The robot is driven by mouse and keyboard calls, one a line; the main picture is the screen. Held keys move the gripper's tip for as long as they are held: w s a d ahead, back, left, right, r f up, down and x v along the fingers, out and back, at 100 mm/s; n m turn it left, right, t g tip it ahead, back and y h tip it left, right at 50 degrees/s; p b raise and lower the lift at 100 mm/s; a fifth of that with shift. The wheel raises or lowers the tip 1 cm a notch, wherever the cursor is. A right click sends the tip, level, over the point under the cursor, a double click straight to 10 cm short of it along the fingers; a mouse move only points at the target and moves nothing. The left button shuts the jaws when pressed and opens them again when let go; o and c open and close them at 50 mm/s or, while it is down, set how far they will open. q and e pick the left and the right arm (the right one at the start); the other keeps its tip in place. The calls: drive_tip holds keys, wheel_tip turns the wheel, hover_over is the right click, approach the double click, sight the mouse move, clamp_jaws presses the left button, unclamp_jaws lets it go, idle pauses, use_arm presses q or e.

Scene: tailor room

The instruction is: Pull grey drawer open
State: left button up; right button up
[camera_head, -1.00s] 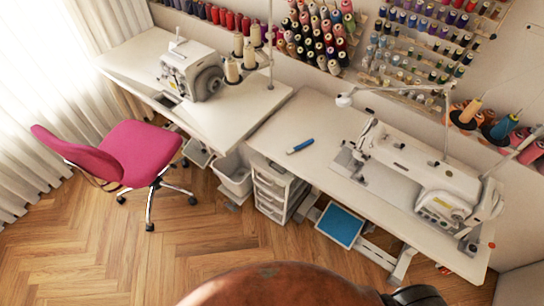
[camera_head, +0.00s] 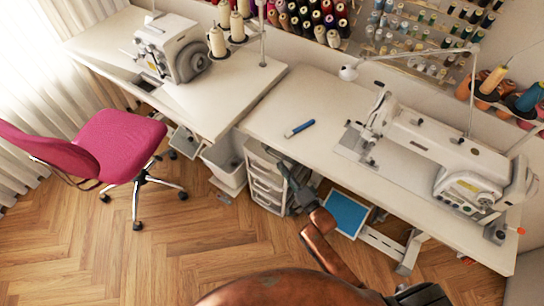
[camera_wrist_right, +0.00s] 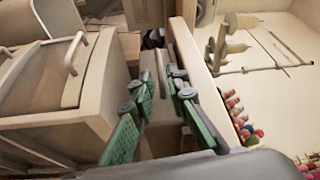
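The drawer unit (camera_head: 262,176) is a pale grey-white stack of several drawers under the table, left of the blue panel. Its drawers look shut. In the right wrist view, drawer fronts with bar handles (camera_wrist_right: 76,54) fill the left side. My right gripper (camera_head: 287,168) is low beside the unit's right side, just under the table edge. Whether a finger touches the unit is unclear. My left gripper is out of view.
The white table (camera_head: 300,97) overhangs the unit and carries a sewing machine (camera_head: 440,150) and a blue tool (camera_head: 299,128). A grey bin (camera_head: 226,166) stands left of the unit. A pink chair (camera_head: 115,145) stands further left. The wooden floor in front is clear.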

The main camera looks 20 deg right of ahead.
sight(273, 156)
drive_tip(key=b+x, duration=0.1)
drive_tip(key=x, duration=0.5)
drive_tip(key=shift+w+f+b, duration=0.1)
drive_tip(key=shift+b, duration=0.2)
drive_tip(key=shift+w+a, duration=0.15)
drive_tip(key=shift+w, duration=0.3)
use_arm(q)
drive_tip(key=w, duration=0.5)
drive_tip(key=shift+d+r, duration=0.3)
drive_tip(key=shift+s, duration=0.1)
use_arm(e)
clamp_jaws()
